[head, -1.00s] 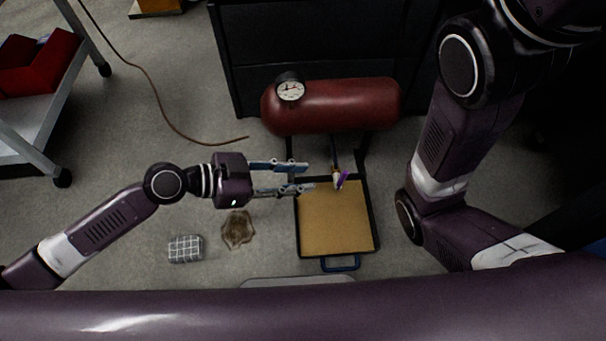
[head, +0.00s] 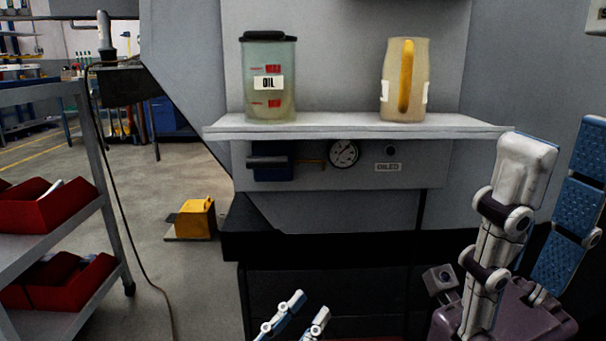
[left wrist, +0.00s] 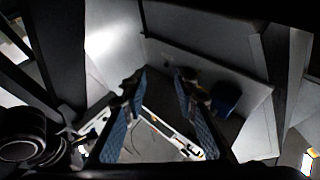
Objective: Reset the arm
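My left gripper (head: 309,303) shows at the bottom middle of the head view, only its light-coloured fingertips in the picture. In the left wrist view its two blue-padded fingers (left wrist: 160,90) stand apart with nothing held between them. My right gripper (head: 565,140) is large and close at the right of the head view. Its fingers point up and stand apart, and the gap between them is empty.
A shelf (head: 350,127) on the grey machine holds an oil container (head: 268,100) and a beige jug (head: 404,90). A gauge (head: 343,153) sits below. Red bins (head: 45,205) fill a cart (head: 110,235) at the left. A yellow block (head: 195,218) stands on open floor.

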